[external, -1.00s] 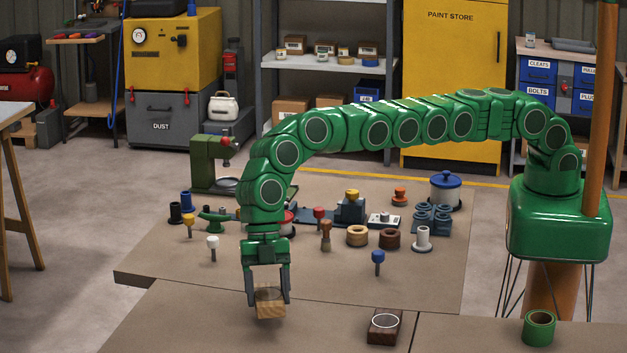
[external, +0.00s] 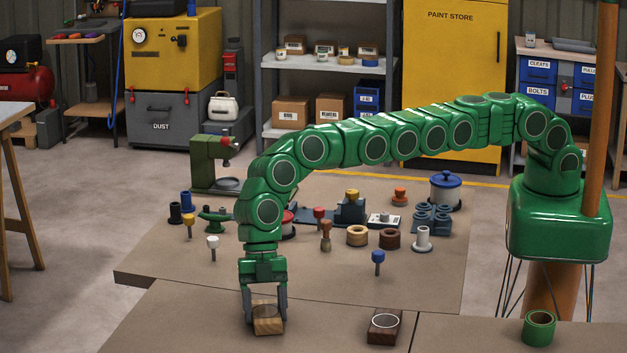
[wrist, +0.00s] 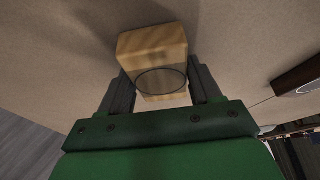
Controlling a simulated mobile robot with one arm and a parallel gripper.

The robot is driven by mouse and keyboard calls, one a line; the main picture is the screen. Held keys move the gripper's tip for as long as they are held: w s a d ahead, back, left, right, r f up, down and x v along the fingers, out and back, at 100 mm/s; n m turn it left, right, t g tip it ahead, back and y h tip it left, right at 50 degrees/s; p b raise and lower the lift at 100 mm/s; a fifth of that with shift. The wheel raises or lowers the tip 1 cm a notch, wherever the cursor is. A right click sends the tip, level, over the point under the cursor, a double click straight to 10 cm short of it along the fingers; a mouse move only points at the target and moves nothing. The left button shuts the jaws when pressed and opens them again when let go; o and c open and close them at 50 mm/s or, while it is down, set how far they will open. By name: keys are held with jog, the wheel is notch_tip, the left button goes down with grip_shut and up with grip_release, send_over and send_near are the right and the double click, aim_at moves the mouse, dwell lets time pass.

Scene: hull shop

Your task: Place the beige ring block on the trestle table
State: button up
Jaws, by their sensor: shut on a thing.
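The beige ring block (external: 268,326) is a light wooden block with a dark ring marked on it. My gripper (external: 265,312) is shut on it, one finger on each side. The wrist view shows the block (wrist: 152,45) between the fingers (wrist: 162,88), over a brown surface. The block is at or just above the near brown tabletop (external: 190,320); I cannot tell whether it touches. A table with splayed wooden legs (external: 12,112) is partly in view at the left edge.
A dark wooden block with a pale ring (external: 384,326) stands to the right on the near tabletop, and a green cup-like ring (external: 538,328) farther right. The board behind (external: 310,275) holds several pegs, rings and tools. The near tabletop left of my gripper is clear.

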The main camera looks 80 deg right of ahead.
jog(key=o, duration=1.2)
jog(key=shift+f, duration=0.1)
jog(key=v, duration=1.2)
jog(key=shift+o, duration=0.3)
